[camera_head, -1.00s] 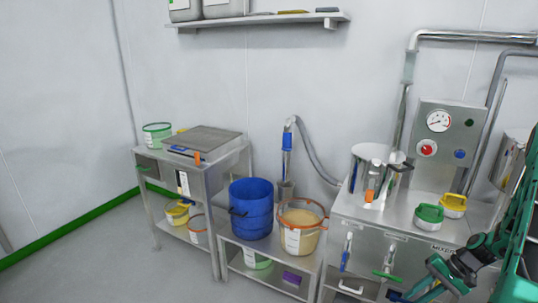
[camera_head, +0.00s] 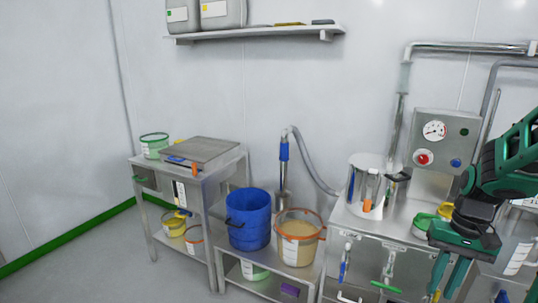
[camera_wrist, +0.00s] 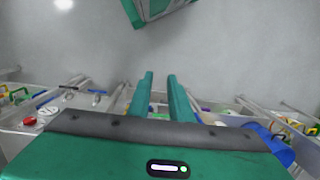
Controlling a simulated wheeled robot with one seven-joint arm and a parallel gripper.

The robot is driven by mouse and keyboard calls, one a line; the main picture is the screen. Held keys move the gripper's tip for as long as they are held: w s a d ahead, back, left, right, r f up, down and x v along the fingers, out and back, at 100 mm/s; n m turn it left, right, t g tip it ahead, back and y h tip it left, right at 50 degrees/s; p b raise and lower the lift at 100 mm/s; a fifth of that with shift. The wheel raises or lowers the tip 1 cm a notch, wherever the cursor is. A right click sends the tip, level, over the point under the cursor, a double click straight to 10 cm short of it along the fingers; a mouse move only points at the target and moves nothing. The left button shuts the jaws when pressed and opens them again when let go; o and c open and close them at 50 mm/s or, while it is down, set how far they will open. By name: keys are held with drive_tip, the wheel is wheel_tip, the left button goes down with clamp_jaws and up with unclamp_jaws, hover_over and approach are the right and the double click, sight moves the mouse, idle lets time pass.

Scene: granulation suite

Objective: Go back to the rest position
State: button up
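My gripper (camera_head: 444,292) hangs at the lower right of the head view, its green fingers pointing down in front of the steel bench on the right. In the wrist view my gripper (camera_wrist: 160,78) shows two green fingers standing apart, with no object held between them. It is open and empty. The fingers are clear of the bench top, as far as I can tell.
The steel bench (camera_head: 345,218) carries a steel pot (camera_head: 361,178) and a gauge panel (camera_head: 436,157). A low stand holds a blue bucket (camera_head: 249,222) and an orange-rimmed tub (camera_head: 299,240). A scale (camera_head: 200,150) sits on the left table. Floor at left is free.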

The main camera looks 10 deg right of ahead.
drive_tip(key=s+a+r, duration=0.2)
drive_tip(key=s, duration=0.3)
drive_tip(key=s+a+r+h, duration=0.1)
drive_tip(key=s+a+r, duration=0.2)
drive_tip(key=s, duration=0.3)
drive_tip(key=shift+r+t, duration=0.15)
drive_tip(key=shift+t, duration=0.15)
drive_tip(key=shift+w, duration=0.1)
drive_tip(key=shift+w+f, duration=0.25)
drive_tip(key=shift+w, duration=0.35)
clamp_jaws()
